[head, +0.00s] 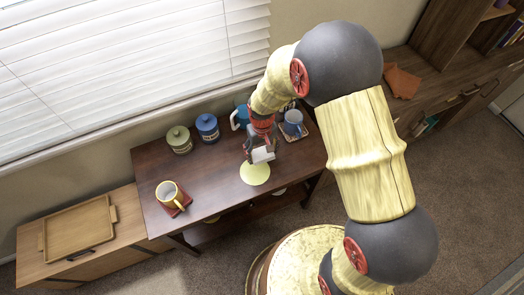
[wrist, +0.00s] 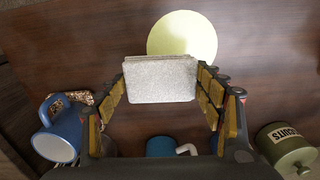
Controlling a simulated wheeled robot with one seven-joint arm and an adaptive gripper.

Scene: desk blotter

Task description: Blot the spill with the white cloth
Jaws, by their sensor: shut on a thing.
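The white cloth (wrist: 160,82) is a thick folded block between my gripper's fingers in the wrist view. My gripper (head: 258,151) is shut on it, and the cloth also shows in the head view (head: 263,155). The spill (head: 254,175) is a round pale yellow patch on the dark wooden desk. The cloth is at the spill's back edge in the head view, and it covers part of the spill's edge in the wrist view (wrist: 185,32). I cannot tell whether the cloth touches the desk.
A green canister (head: 179,141), a blue canister (head: 207,127) and a blue mug (head: 240,117) stand along the desk's back. A blue-grey mug (head: 293,120) stands at the right. The desk between is clear.

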